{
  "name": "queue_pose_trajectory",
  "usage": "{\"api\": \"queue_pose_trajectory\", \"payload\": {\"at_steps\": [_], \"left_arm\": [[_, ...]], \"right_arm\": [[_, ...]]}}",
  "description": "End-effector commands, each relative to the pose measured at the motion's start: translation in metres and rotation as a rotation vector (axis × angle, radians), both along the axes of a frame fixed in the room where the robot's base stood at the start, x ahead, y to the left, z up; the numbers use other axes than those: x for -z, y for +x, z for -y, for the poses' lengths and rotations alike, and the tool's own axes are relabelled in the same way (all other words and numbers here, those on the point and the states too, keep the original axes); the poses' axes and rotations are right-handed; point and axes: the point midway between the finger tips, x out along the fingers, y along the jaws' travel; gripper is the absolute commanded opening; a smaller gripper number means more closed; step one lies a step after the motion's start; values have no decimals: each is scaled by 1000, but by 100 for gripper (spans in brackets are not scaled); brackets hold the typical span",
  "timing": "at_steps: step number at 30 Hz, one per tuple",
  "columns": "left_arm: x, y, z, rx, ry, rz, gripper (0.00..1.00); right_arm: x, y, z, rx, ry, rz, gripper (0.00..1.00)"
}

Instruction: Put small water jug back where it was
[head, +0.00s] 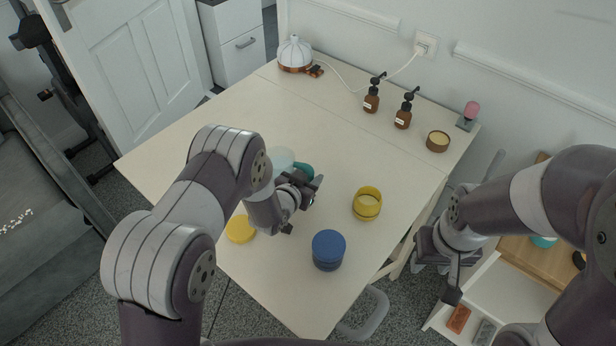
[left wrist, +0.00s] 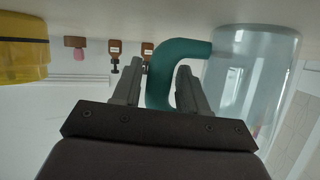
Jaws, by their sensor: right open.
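The small water jug (head: 281,159) is pale and see-through with a teal handle (head: 304,171). It is on the table, partly hidden behind my left arm. In the left wrist view the jug (left wrist: 250,85) is on the right, and its handle (left wrist: 160,75) lies between the two fingers. My left gripper (head: 302,205) is at the handle, fingers apart, with a thin gap showing on one side; it also shows in the left wrist view (left wrist: 158,75). My right gripper (head: 437,280) is open and empty, off the table's right edge near an open white drawer.
A white diffuser (head: 295,54), two brown pump bottles (head: 372,95) and a candle jar (head: 438,141) line the back. The table's left part is clear.

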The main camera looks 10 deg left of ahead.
Motion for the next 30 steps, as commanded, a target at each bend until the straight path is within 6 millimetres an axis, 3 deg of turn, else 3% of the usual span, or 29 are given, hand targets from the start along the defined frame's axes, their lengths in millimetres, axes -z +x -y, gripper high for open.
{"api": "queue_pose_trajectory", "payload": {"at_steps": [11, 24, 30], "left_arm": [[-5, -2, -1, 0, 0, 0, 57], [-39, -77, -29, -2, 0, -1, 57], [-49, -101, -37, -1, 1, -2, 57]], "right_arm": [[-4, 0, 0, 0, 0, 0, 43], [-9, 0, 0, 0, 0, 0, 43], [-11, 0, 0, 0, 0, 0, 43]]}}
